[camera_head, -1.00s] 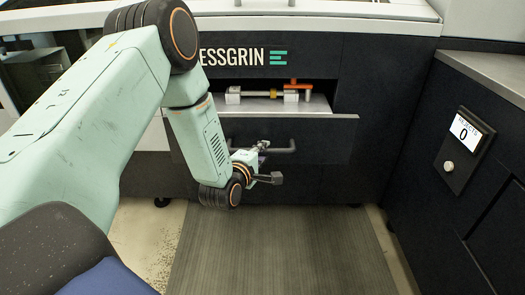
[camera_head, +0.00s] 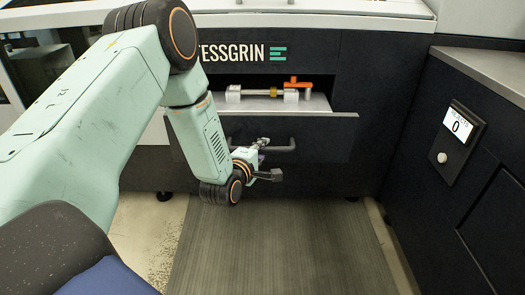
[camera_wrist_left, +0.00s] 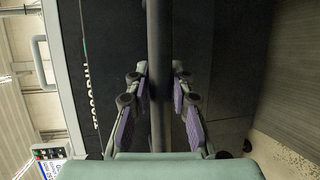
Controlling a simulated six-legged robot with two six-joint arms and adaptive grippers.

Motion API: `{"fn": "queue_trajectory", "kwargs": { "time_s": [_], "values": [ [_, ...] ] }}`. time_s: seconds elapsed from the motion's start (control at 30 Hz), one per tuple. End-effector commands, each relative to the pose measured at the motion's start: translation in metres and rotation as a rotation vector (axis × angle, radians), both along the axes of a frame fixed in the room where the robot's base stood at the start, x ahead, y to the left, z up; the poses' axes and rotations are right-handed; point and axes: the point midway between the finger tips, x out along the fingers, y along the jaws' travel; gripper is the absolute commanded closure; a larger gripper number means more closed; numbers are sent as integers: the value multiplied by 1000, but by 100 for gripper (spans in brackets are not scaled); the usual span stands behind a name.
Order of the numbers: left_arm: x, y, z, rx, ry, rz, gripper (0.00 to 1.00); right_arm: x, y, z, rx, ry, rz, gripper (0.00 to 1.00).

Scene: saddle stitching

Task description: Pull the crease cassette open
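The crease cassette (camera_head: 310,135) is a dark drawer in the machine front. It stands partly out, and its light grey tray top shows behind the front edge. Its dark bar handle (camera_head: 280,149) runs across the front; in the left wrist view the handle (camera_wrist_left: 159,60) runs upright between the purple finger pads. My left gripper (camera_head: 265,160) is at the left part of the handle, with its pads closed around the bar. The exact contact is hard to see. My right gripper is in neither view.
A metal rod assembly with an orange lever (camera_head: 290,84) sits on the tray. A dark cabinet with a counter panel (camera_head: 462,128) reading 0 stands at the right. A ribbed grey mat (camera_head: 285,245) covers the clear floor in front.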

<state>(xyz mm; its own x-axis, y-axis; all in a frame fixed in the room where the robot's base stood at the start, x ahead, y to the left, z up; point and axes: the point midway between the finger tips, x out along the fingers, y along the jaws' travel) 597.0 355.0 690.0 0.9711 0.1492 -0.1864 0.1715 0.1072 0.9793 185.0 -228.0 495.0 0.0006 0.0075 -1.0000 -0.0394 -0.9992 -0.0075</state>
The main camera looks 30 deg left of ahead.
Motion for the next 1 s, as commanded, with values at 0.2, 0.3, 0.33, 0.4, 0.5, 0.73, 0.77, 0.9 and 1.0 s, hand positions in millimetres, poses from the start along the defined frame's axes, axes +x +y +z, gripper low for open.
{"fn": "queue_trajectory", "kwargs": {
  "time_s": [0.2,0.3,0.33,0.4,0.5,0.73,0.77,0.9,1.0],
  "values": [
    [-1,-1,0,0,-1,-1,57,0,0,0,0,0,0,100],
    [-1,-2,0,1,-1,-2,57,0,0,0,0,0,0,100],
    [-1,-2,0,1,-1,-2,57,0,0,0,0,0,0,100],
    [-2,-2,0,1,-1,-2,57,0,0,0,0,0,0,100],
    [-3,-3,0,1,0,-2,57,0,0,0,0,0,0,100],
    [-26,-5,4,-2,2,-1,57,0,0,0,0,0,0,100],
    [-31,-6,6,-3,0,0,57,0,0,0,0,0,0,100],
    [-57,-10,11,-3,2,0,57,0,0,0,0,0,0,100],
    [-77,-12,14,-4,2,1,57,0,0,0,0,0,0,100]
  ]
}}
